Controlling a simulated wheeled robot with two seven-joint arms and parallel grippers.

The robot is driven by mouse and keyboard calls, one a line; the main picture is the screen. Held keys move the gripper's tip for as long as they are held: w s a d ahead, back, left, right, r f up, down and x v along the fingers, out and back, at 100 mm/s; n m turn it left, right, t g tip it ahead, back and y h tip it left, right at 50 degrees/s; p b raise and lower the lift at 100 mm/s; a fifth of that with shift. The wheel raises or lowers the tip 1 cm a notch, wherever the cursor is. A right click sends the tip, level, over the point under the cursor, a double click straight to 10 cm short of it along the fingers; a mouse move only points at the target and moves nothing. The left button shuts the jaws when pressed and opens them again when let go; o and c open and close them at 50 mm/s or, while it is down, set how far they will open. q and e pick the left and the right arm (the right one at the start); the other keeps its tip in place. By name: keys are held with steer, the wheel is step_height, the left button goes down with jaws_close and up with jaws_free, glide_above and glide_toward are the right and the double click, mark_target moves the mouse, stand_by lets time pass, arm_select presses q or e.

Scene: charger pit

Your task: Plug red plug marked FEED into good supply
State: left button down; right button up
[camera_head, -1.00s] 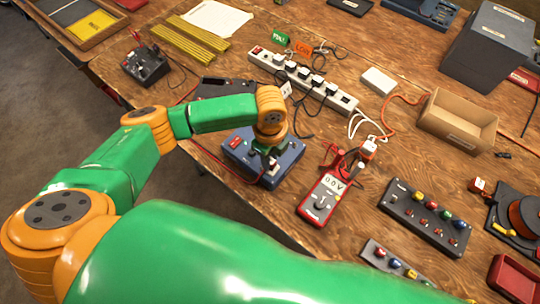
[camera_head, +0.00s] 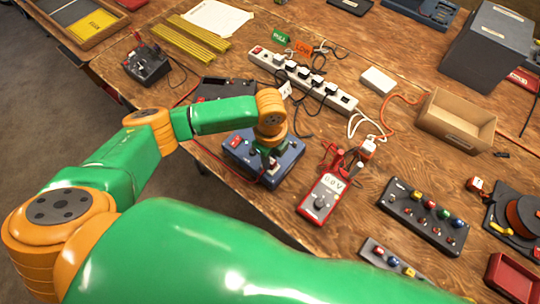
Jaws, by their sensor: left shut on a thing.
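My left gripper (camera_head: 269,160) points down at the top of a blue box (camera_head: 285,167) with a red panel. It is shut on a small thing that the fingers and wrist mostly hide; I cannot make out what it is. A red and white plug-like piece (camera_head: 478,185) lies at the right beside a cable reel; its marking is too small to read. I cannot tell which is marked FEED. My right gripper is not in view.
A red multimeter (camera_head: 321,198) with red leads lies right of the blue box. A white power strip (camera_head: 303,76) with several black plugs and FULL and LOW tags is behind. A cardboard box (camera_head: 457,121) and a button panel (camera_head: 424,217) stand at the right.

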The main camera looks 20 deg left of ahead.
arm_select(q)
steer(key=shift+f, duration=0.25)
steer(key=shift+p, duration=0.4)
steer(key=shift+f, duration=0.25)
stand_by(0.8)
steer(key=shift+c, duration=1.5)
jaws_free()
step_height(320, 180, up, 8)
steer(key=p, duration=0.8)
steer(key=shift+f, duration=0.25)
